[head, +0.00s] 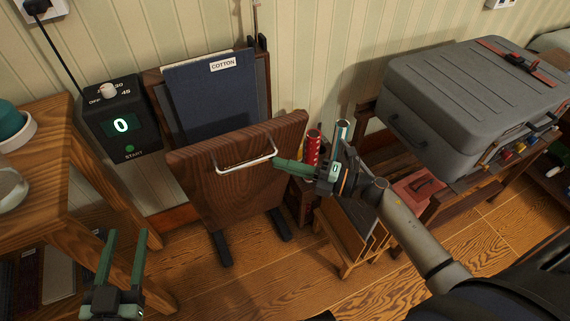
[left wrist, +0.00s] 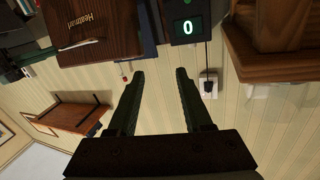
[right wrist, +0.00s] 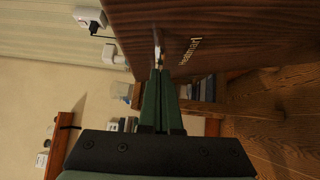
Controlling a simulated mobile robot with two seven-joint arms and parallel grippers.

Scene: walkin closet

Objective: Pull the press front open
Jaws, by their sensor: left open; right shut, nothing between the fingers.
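The press front (head: 225,185) is a dark wood panel with a pale metal bar handle (head: 245,166). It leans forward, its top edge well apart from the back board, where blue cloth (head: 208,100) labelled "COTTON" hangs. My right gripper (head: 276,163) is shut and empty, its fingertips at the right end of the handle. The right wrist view shows the handle (right wrist: 157,42) just beyond the closed fingertips; I cannot tell whether they touch. My left gripper (head: 125,238) is open and empty, low at the left, away from the press. The panel shows in the left wrist view (left wrist: 95,35).
A control box (head: 122,122) reading 0 stands left of the press. A wooden table (head: 45,165) is at the left, near my left gripper. A small wooden rack (head: 350,235) and a red can (head: 312,147) stand right of it. A grey suitcase (head: 460,95) lies on a bench.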

